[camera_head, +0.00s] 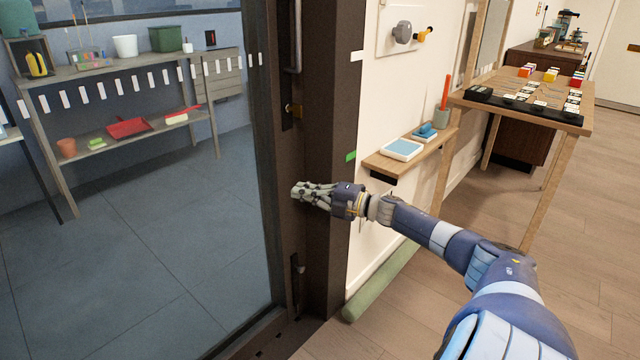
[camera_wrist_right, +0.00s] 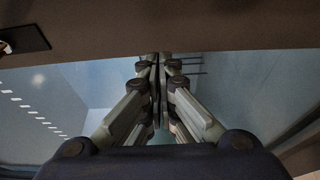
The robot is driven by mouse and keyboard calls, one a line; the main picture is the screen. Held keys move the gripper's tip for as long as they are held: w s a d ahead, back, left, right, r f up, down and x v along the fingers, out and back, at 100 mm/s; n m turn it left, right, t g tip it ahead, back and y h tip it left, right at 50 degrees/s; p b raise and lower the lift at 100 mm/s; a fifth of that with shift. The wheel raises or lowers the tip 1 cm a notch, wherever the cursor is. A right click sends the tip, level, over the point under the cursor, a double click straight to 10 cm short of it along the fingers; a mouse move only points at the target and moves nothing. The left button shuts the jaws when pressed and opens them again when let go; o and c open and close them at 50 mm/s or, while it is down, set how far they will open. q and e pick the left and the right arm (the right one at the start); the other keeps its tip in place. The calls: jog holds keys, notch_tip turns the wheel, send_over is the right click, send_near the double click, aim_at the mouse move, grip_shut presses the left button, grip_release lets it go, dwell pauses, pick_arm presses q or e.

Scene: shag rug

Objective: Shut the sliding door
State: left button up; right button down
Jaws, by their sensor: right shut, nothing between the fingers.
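The sliding door is a tall glass panel with a row of white dashes and a dark brown frame (camera_head: 262,150). Its upright edge stands beside a thick dark post (camera_head: 335,120); I cannot tell whether a gap is left between them. My right gripper (camera_head: 297,191) is shut and empty, in front of the upright below the lock; contact is unclear. In the right wrist view its closed fingers (camera_wrist_right: 160,68) point at glass below a brown frame bar (camera_wrist_right: 200,30). My left gripper is not in view.
Behind the glass stand shelves (camera_head: 150,62) with pots and a red dustpan. To the right, a small wall shelf (camera_head: 425,155) and a wooden table (camera_head: 535,100) stand near my right arm. A green roll (camera_head: 385,280) lies along the wall's foot.

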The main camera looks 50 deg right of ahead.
jog(key=shift+a+v, duration=0.2)
jog(key=shift+v, duration=1.2)
jog(key=shift+a+v, duration=0.2)
jog(key=shift+v, duration=1.2)
jog(key=shift+s+f, duration=0.1)
jog(key=shift+f, duration=0.05)
